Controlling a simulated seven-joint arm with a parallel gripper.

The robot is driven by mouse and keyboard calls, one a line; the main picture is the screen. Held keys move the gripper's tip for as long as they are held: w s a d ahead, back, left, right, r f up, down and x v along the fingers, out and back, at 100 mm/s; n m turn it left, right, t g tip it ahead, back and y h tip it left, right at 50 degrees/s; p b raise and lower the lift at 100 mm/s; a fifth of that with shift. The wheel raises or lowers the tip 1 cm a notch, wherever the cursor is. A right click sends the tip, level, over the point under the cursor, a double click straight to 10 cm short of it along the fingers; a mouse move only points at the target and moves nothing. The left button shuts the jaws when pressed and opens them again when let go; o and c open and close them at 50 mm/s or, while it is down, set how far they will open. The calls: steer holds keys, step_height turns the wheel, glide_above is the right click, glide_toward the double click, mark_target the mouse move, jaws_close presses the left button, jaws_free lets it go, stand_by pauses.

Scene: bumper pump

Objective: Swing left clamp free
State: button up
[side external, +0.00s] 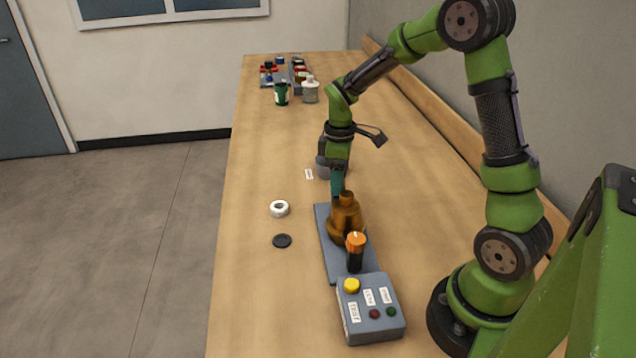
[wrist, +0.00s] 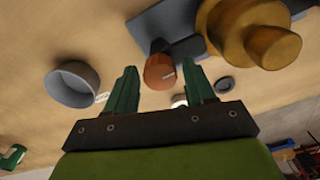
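A bronze pump body (side external: 345,220) sits on a grey base plate (side external: 328,262); it also shows at upper right in the wrist view (wrist: 245,30). A clamp with an orange top and dark post (side external: 356,250) stands at its near side. In the wrist view, another orange-topped clamp (wrist: 160,72) with a dark post shows between my fingers; in the side view it is hidden behind my gripper and the pump. My gripper (side external: 338,190) points down at the pump's far side. Its two green fingers (wrist: 161,72) are apart, with no visible contact with the clamp.
A grey control box (side external: 370,310) with a yellow button stands at the plate's near end. A white ring (side external: 279,209) and black disc (side external: 282,241) lie left. A grey round container (wrist: 72,85) is near my left finger. Bottles and trays (side external: 290,80) stand far back.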

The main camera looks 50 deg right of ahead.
steer(key=c, duration=0.8)
steer(key=shift+m, duration=0.4)
steer(key=m, duration=0.3)
steer(key=shift+m, duration=0.4)
steer(key=m, duration=0.4)
steer(key=shift+m, duration=0.3)
steer(key=m, duration=0.4)
steer(key=shift+r, duration=0.1)
steer(key=shift+m, duration=2.1)
